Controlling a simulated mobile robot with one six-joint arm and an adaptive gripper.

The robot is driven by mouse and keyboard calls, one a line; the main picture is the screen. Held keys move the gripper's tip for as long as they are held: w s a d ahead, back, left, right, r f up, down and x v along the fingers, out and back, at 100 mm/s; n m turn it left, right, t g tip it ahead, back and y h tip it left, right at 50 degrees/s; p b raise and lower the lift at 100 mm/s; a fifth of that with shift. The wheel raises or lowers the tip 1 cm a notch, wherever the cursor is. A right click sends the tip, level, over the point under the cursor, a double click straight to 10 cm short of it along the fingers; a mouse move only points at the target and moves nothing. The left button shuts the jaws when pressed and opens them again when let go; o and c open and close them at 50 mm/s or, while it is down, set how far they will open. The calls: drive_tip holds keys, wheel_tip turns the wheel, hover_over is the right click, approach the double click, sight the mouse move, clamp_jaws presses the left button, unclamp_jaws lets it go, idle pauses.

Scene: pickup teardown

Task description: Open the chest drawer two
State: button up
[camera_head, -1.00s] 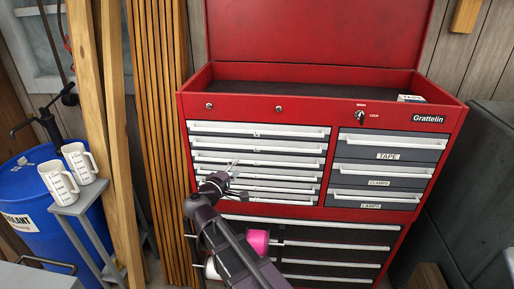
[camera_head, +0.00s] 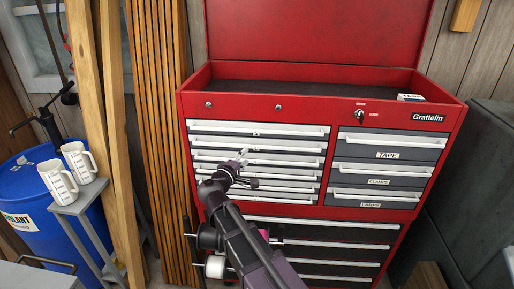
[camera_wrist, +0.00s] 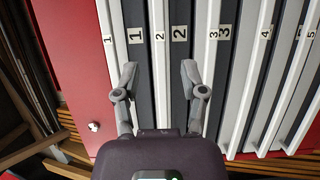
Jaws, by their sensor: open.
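The red chest (camera_head: 320,106) has a left column of narrow drawers with long white handles, all shut. Drawer two's handle (camera_head: 262,142) is second from the top and looks flush with the others. In the wrist view the drawers appear as upright strips, and the handle marked 2 (camera_wrist: 159,85) lies between my fingers. My gripper (camera_wrist: 158,75) is open, one finger over the dark face of drawer one (camera_wrist: 135,60), the other near drawer two's dark face (camera_wrist: 179,60). In the head view my gripper (camera_head: 244,154) is in front of the upper left drawers; contact cannot be told.
Drawer three's handle (camera_wrist: 208,60) runs close beside my right finger. Larger dark drawers are below. Wooden planks (camera_head: 160,120), mugs (camera_head: 75,160) on a stand and a blue barrel (camera_head: 25,200) stand left.

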sight(256, 148)
drive_tip(key=shift+x, duration=4)
clamp_jaws()
drive_tip(key=shift+d, duration=0.1)
drive_tip(key=shift+s, duration=0.15)
